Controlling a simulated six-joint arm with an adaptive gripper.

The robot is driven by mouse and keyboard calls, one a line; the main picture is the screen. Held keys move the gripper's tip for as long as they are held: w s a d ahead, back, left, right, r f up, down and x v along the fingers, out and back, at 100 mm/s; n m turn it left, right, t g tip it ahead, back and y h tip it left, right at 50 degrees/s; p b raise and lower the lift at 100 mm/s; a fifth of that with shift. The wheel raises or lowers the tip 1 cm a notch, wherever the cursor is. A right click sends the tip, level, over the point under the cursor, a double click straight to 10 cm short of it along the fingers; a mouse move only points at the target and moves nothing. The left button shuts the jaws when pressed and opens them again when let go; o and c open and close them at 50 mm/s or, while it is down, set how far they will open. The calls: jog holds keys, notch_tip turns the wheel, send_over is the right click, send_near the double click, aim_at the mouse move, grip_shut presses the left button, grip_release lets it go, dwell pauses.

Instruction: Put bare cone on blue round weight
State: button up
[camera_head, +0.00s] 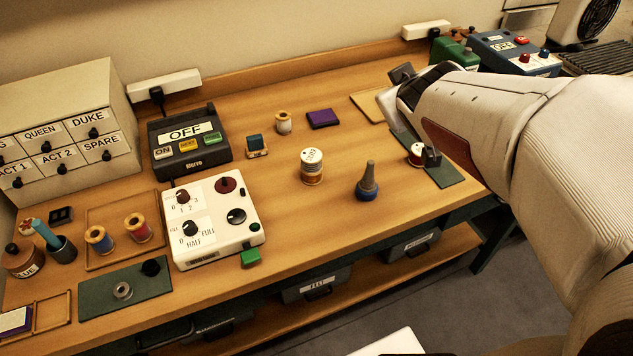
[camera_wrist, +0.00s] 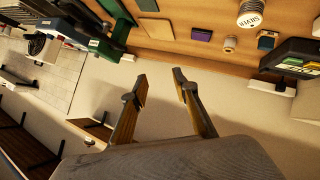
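A bare grey cone (camera_head: 369,174) stands upright on the blue round weight (camera_head: 367,192), near the table's front edge in the head view. The cone's wide end meets the top of the weight, and nothing holds either of them. My gripper (camera_head: 399,90) is raised over the right part of the table, to the right of and beyond the cone, clear of it. In the wrist view my gripper (camera_wrist: 159,75) has its two fingers apart with nothing between them. The cone and the weight are not seen in the wrist view.
A labelled thread spool (camera_head: 312,167) stands left of the cone. A red-and-white spool (camera_head: 417,155) sits on a dark green mat (camera_head: 445,177) to the right. A white control box (camera_head: 213,222) and a purple block (camera_head: 322,118) are farther left and back. Wood around the cone is clear.

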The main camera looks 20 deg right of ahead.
jog(key=s+a+f+g+y, duration=0.2)
jog(key=s+a+f, duration=0.1)
jog(key=s+a, duration=0.6)
jog(key=s+a+f+g+y, duration=0.2)
jog(key=s+a+f+y, duration=0.1)
jog(key=s+a, duration=0.7)
jog(key=shift+s+a+m+g, duration=0.2)
jog(key=shift+a+m+g, duration=0.15)
jog(key=shift+a, duration=0.7)
